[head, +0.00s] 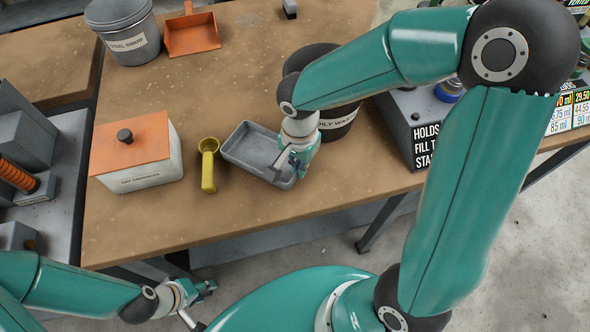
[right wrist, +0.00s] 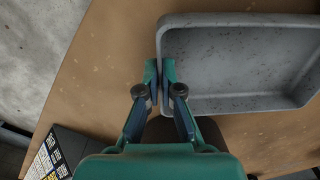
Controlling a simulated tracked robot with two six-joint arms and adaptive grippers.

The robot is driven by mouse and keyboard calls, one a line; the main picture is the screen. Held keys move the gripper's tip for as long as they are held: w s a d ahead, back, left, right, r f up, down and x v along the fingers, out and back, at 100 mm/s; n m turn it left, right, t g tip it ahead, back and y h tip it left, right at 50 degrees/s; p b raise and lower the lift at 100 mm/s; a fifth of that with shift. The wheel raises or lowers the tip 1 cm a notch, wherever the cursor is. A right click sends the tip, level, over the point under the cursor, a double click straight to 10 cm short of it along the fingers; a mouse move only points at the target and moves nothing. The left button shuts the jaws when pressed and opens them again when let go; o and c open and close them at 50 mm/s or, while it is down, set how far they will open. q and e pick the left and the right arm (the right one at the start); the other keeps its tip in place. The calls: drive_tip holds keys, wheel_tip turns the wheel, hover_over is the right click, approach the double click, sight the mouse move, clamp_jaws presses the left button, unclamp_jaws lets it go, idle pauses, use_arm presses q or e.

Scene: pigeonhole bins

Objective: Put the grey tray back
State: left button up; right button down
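The grey tray (head: 250,146) is a shallow speckled rectangular tray at the middle of the brown workbench, beside the yellow scoop. It fills the upper right of the right wrist view (right wrist: 240,65). My right gripper (head: 289,163) is at the tray's right side. In the right wrist view its fingers (right wrist: 160,84) are close together, one on each side of the tray's rim, and look shut on it. I cannot tell whether the tray touches the bench. My left gripper (head: 204,288) is low, in front of the bench and away from the tray; its opening is too small to judge.
A white box with an orange lid (head: 136,158) and the yellow scoop (head: 208,166) stand left of the tray. A dark oily-waste bin (head: 338,118) is close behind my right wrist. A grey bin (head: 124,32) and orange dustpan (head: 192,34) are at the back. The front bench strip is clear.

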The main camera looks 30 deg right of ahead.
drive_tip(key=shift+f, duration=0.75)
drive_tip(key=c, duration=1.3)
unclamp_jaws()
drive_tip(key=shift+r, duration=0.1)
wheel_tip(320, 180, up, 12)
drive_tip(key=shift+a+f, duration=0.1)
